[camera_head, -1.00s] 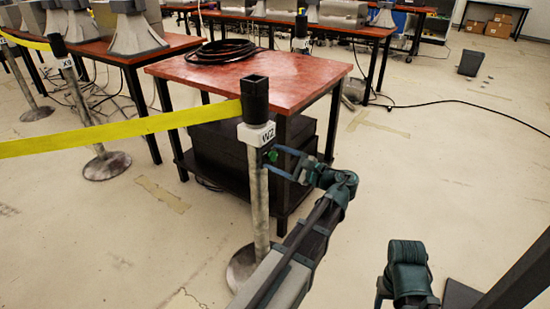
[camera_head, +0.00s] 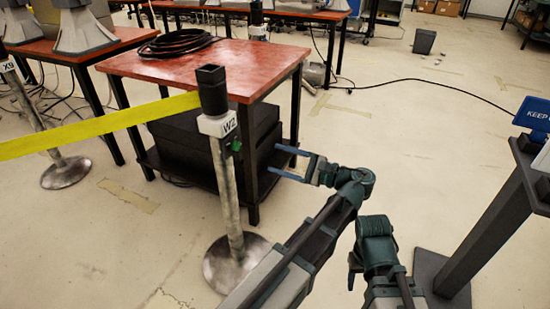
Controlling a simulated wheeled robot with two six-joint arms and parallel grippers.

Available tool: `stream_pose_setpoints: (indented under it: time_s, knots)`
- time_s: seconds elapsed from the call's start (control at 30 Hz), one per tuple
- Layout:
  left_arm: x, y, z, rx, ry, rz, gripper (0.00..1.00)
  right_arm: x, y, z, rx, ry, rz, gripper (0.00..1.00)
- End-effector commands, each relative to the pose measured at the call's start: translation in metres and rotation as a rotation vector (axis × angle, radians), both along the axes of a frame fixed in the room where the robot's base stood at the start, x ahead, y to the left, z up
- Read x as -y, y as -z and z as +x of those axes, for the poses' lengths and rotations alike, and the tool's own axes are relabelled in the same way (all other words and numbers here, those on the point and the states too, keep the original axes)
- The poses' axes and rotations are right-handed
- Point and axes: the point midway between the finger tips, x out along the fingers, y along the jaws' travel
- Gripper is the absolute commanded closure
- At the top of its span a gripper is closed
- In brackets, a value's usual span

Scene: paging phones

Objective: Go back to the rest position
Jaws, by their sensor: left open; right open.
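My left gripper (camera_head: 291,164) is open and empty, its two blue fingers pointing left in front of the red table's right legs. A gap separates it from the post marked W2 (camera_head: 228,185), which stands upright to its left. A small green spot (camera_head: 236,146) shows on the post's right side below the label. My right arm is folded at the lower right. Its gripper (camera_head: 353,271) shows only in part, pointing down, with nothing seen in it; its fingertips are hard to make out.
A red-topped table (camera_head: 240,65) with a coiled black cable (camera_head: 176,43) stands behind the post. Yellow tape (camera_head: 95,127) runs left from the post. A dark stand (camera_head: 485,240) with a blue sign (camera_head: 533,113) is at the right. Open floor (camera_head: 420,170) lies between.

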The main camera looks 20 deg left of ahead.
Motion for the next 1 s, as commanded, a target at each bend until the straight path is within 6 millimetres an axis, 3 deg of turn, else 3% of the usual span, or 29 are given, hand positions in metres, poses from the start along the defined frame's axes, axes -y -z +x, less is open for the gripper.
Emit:
stream_pose_setpoints:
  time_s: [0.37,0.47,0.57,0.73,0.9,1.0]
  knots:
    - [0.000,0.000,0.000,0.000,0.000,-0.001,0.32,0.000,0.000,0.000,0.000,0.000,0.000,0.44]
    - [-0.006,0.008,-0.003,0.007,-0.001,-0.038,0.32,0.000,0.000,0.000,0.000,0.000,0.000,0.44]
    - [-0.019,0.034,-0.011,0.036,-0.009,-0.158,0.32,0.000,0.000,0.000,0.000,0.000,0.000,0.44]
    - [-0.037,0.108,-0.037,0.154,-0.075,-0.522,0.32,0.000,0.000,0.000,0.000,0.000,0.000,0.44]
    - [-0.023,0.170,-0.064,0.309,-0.210,-0.895,0.32,0.000,0.000,0.000,0.000,0.000,0.000,0.44]
    - [-0.008,0.192,-0.074,0.386,-0.294,-1.063,0.32,0.000,0.000,0.000,0.000,0.000,0.000,0.44]
